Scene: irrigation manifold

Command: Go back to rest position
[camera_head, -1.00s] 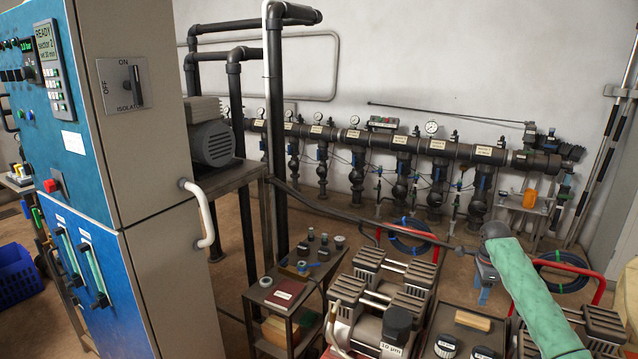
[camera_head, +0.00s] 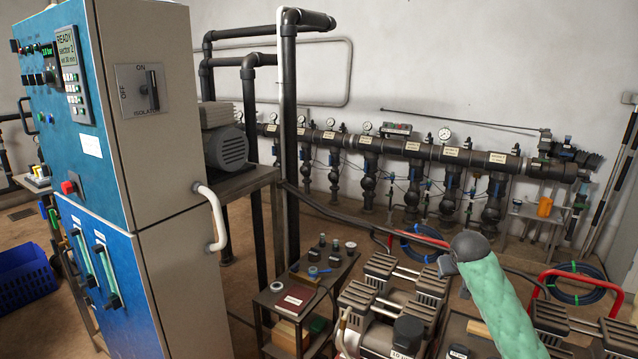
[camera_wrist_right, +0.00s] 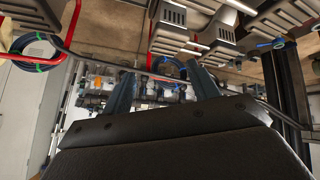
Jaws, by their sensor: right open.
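My right arm (camera_head: 495,300), in a green sleeve, comes in from the lower right in the head view. Its dark grey wrist (camera_head: 468,246) is raised in front of the pump units, and the fingers are hardly visible there. In the right wrist view my right gripper (camera_wrist_right: 163,88) shows two blue-grey fingers spread apart with nothing between them. My left arm and gripper are not in view.
A blue control cabinet (camera_head: 105,205) stands close at the left. The valve manifold (camera_head: 390,147) runs along the back wall.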

